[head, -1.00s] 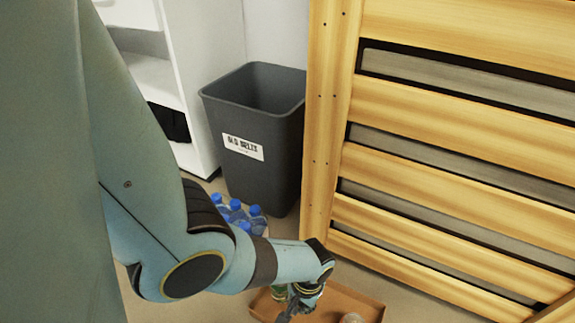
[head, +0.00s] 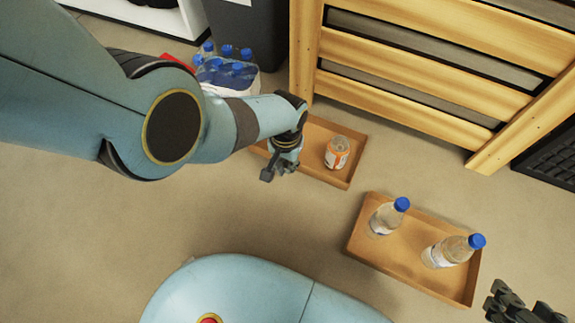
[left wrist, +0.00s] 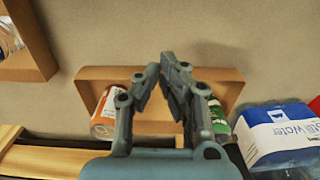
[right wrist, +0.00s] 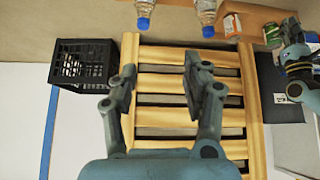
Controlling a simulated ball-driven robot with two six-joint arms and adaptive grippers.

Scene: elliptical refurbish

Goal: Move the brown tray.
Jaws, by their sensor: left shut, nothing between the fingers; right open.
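One brown tray (head: 352,178) lies on the floor by the wooden pallet, with an orange-and-white can (head: 337,152) standing in it. In the left wrist view that tray (left wrist: 100,73) holds the orange can (left wrist: 104,112) and a green can (left wrist: 219,118). My left gripper (head: 274,173) is shut and empty, above this tray's near edge. A second brown tray (head: 410,278) lies nearer, with two blue-capped bottles (head: 388,216) (head: 452,251) in it. My right gripper (head: 522,302) is open and empty, right of the second tray; in the right wrist view its fingers (right wrist: 160,72) are spread.
The wooden pallet (head: 420,85) stands upright behind the trays. A wrapped pack of water bottles (head: 228,72) and a dark bin (head: 247,30) are at the back left. A black crate (head: 548,150) is at the right. Bare floor lies left of the second tray.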

